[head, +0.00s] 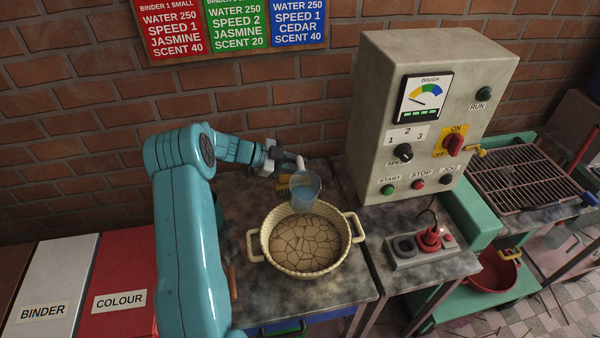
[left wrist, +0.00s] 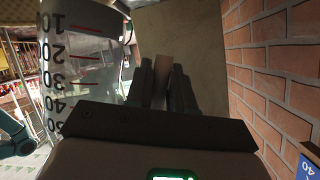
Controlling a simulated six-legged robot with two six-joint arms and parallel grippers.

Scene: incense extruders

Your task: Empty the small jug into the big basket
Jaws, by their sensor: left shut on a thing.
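The small jug (head: 306,190) is clear, with a bluish tint, and hangs over the back rim of the big basket. In the left wrist view the jug (left wrist: 85,60) fills the upper left and shows a printed scale. My left gripper (head: 278,160) is shut on the jug's handle; its dark fingers (left wrist: 166,85) close on a pale strip. I cannot tell how far the jug is tilted or what is left in it. The big basket (head: 263,240) is cream, woven and two-handled, with a cracked brown layer inside. My right gripper is not in view.
A grey machine (head: 375,120) with knobs and a dial stands right of the basket. A yellow object (head: 283,186) sits behind the jug. A wooden-handled tool (head: 233,281) lies left of the basket. The white BINDER bin (head: 55,270) and red COLOUR bin (head: 125,265) are at the left.

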